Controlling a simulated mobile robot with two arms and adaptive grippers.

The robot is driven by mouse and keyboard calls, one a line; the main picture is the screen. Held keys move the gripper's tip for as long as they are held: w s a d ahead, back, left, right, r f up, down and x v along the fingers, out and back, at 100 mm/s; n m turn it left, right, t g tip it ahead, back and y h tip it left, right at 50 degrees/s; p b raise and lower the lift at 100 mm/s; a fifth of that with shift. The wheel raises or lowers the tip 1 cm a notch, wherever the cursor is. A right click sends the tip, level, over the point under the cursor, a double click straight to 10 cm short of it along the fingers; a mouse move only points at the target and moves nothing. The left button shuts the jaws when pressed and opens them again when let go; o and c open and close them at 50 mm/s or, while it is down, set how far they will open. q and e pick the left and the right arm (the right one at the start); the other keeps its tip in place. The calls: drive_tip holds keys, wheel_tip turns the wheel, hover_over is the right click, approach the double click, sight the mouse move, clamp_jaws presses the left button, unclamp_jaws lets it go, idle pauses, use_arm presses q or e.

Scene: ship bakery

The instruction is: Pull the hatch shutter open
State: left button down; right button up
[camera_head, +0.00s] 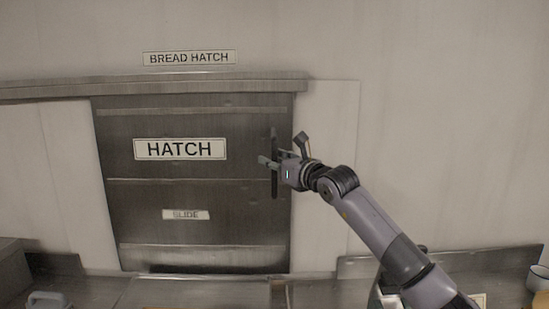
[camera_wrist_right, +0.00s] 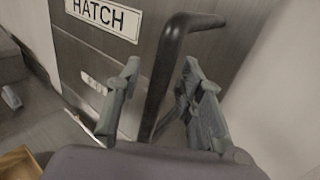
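The hatch shutter (camera_head: 190,195) is a dark metal panel set in the back wall, with a HATCH label (camera_head: 180,149) and a SLIDE label (camera_head: 186,215). It covers its opening. A dark vertical bar handle (camera_head: 274,181) stands near its right edge; it also shows in the right wrist view (camera_wrist_right: 164,75). My right gripper (camera_head: 278,161) is at the handle. In the right wrist view my right gripper (camera_wrist_right: 158,90) is open, with one finger on each side of the bar and gaps visible between. My left gripper is not in view.
A metal rail (camera_head: 150,86) runs above the shutter under a BREAD HATCH sign (camera_head: 189,57). A metal counter (camera_head: 200,293) lies below. A grey handled object (camera_head: 47,300) is at lower left and a cup (camera_head: 538,278) at lower right. Wall right of the shutter is clear.

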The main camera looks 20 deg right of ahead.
clamp_jaws()
idle(0.4)
idle(0.4)
